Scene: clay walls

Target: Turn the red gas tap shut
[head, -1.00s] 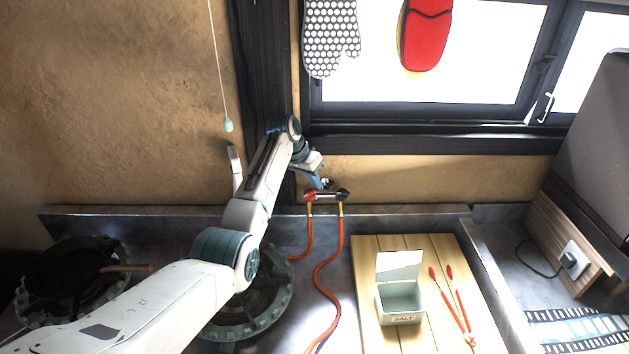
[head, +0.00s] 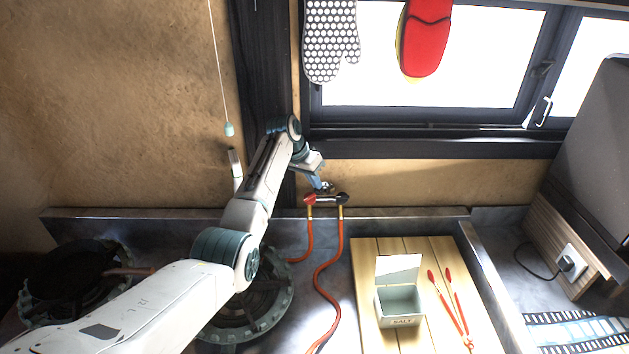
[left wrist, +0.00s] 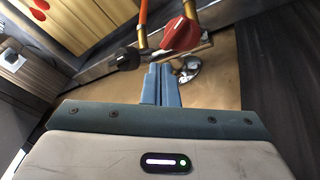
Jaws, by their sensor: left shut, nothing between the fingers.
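The red gas tap (head: 310,199) sits on a short metal pipe low on the clay wall, above an orange hose. It also shows in the left wrist view (left wrist: 182,35). A black tap (head: 343,198) is at the pipe's other end, and it shows left of the red one in the wrist view (left wrist: 127,59). My left gripper (head: 325,187) is shut and empty, just above the pipe. In the wrist view its blue fingertips (left wrist: 160,68) lie between the two taps, nearer the red one; I cannot tell whether they touch it. My right gripper is out of view.
A wooden board (head: 365,285) holds an open salt box (head: 400,303) and red-tipped tongs (head: 452,305). Gas burners (head: 270,310) and a pan (head: 75,272) are at left. A pull cord (head: 229,129) and oven mitts (head: 331,40) hang above.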

